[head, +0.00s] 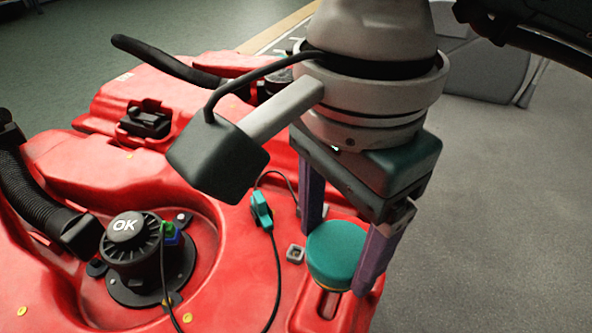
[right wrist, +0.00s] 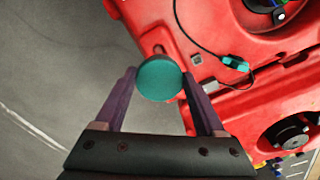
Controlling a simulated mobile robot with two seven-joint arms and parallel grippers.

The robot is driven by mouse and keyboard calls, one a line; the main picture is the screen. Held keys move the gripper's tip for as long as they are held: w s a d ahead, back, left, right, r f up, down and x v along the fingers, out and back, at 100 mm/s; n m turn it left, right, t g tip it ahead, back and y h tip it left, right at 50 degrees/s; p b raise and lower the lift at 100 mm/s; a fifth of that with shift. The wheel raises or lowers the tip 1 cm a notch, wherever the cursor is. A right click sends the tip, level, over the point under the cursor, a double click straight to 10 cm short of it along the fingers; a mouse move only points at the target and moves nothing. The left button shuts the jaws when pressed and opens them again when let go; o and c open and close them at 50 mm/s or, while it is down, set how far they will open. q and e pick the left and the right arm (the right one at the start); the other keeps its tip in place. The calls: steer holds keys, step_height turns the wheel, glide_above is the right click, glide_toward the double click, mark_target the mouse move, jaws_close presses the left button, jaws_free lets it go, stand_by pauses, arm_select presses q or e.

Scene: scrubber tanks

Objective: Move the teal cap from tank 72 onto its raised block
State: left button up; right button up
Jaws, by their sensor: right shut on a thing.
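The teal cap (head: 337,252) is round and flat-topped, with a thin yellowish edge showing underneath. My right gripper (head: 340,262) points down and is shut on the cap, one purple finger on each side. The right wrist view also shows the cap (right wrist: 159,79) between the fingertips. Below it in the head view, a raised red block (head: 308,307) with a dark slot stands at the tank's right edge; the cap hides part of it. I cannot tell whether the cap touches the block. No number 72 is readable on the red tank (head: 230,290). My left gripper is out of view.
A teal connector (head: 262,210) on a black cable lies near the cap, beside a small grey square fitting (head: 295,254). A ribbed black hose (head: 35,205) is far left. Grey floor lies right.

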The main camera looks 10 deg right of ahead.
mark_target(330, 271)
arm_select(q)
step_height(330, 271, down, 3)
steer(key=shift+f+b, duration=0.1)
steer(key=shift+b, duration=0.85)
arm_select(e)
step_height(330, 271, down, 5)
steer(key=shift+f, duration=0.15)
arm_select(q)
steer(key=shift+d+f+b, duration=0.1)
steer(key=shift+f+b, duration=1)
steer(key=shift+b, duration=0.05)
arm_select(e)
steer(key=shift+f, duration=1.95)
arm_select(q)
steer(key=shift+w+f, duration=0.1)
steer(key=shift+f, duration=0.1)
arm_select(e)
steer(key=shift+f, duration=0.25)
steer(key=o, duration=1.6)
steer(key=shift+r, duration=0.1)
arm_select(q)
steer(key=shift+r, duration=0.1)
